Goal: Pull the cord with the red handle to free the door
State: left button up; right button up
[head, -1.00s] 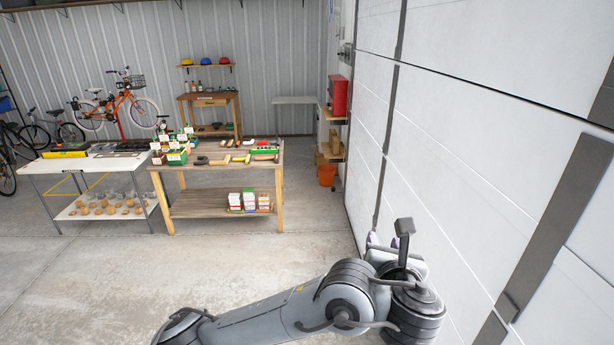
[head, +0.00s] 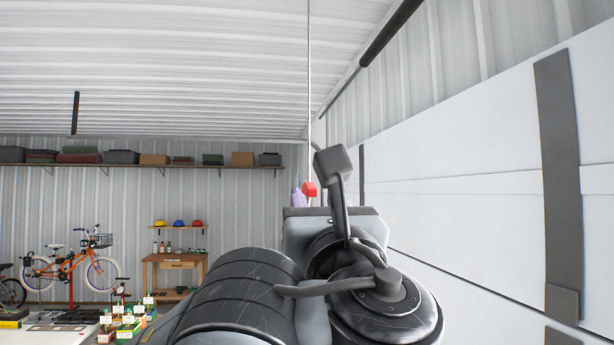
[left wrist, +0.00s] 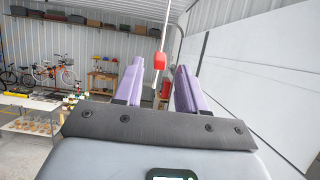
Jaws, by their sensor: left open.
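A red handle (head: 310,189) hangs at the lower end of a thin pale cord (head: 309,90) that comes down from the ceiling. My left gripper (head: 312,190) is raised in front of me, mostly hidden behind its own wrist in the head view. In the left wrist view, its two purple fingers (left wrist: 157,85) are open and apart. The white panelled door (head: 460,190) stands on the right. My right gripper is not in view.
A dark rail (head: 390,32) runs under the ceiling at upper right. A long shelf with boxes (head: 140,165) lines the back wall. A workbench (head: 175,270) and an orange bicycle (head: 72,264) stand far back left.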

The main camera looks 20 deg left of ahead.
pick_arm(q)
jog(key=p+x, duration=0.3)
jog(key=x, duration=0.3)
jog(key=shift+w+a+r, duration=0.15)
jog(key=shift+w+r, duration=0.1)
jog(key=shift+r, duration=0.05)
jog(key=shift+w+a+r, duration=0.15)
jog(key=shift+w+a, duration=0.25)
jog(key=shift+w, duration=0.25)
grip_shut()
